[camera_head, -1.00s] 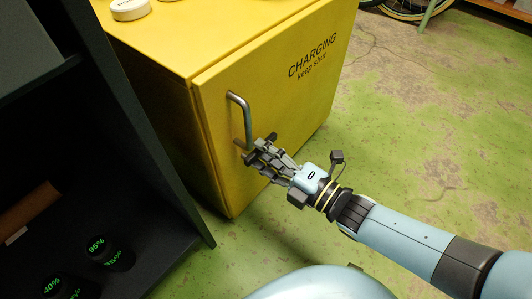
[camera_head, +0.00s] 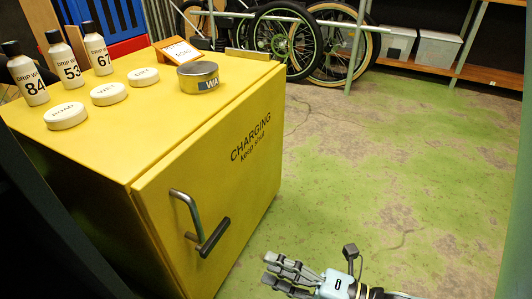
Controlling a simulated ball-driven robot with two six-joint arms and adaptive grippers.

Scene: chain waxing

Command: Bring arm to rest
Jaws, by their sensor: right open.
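My right arm comes in at the bottom right of the head view. Its gripper (camera_head: 274,272) is open and empty, with its fingers pointing left. It is to the right of and below the door handle in the picture, apart from it. The yellow charging cabinet (camera_head: 165,205) stands at the left with its door shut. The grey metal handle (camera_head: 188,212) sits on the door, and a dark bar (camera_head: 214,237) is at the handle's lower end. My left gripper is not in view.
On the cabinet top stand several white bottles (camera_head: 67,68), white round tins (camera_head: 108,94), a metal tin (camera_head: 198,77) and an orange-edged card (camera_head: 179,51). Bicycle wheels (camera_head: 334,45) and a shelf with grey boxes (camera_head: 438,48) are at the back. The green floor (camera_head: 380,170) is clear.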

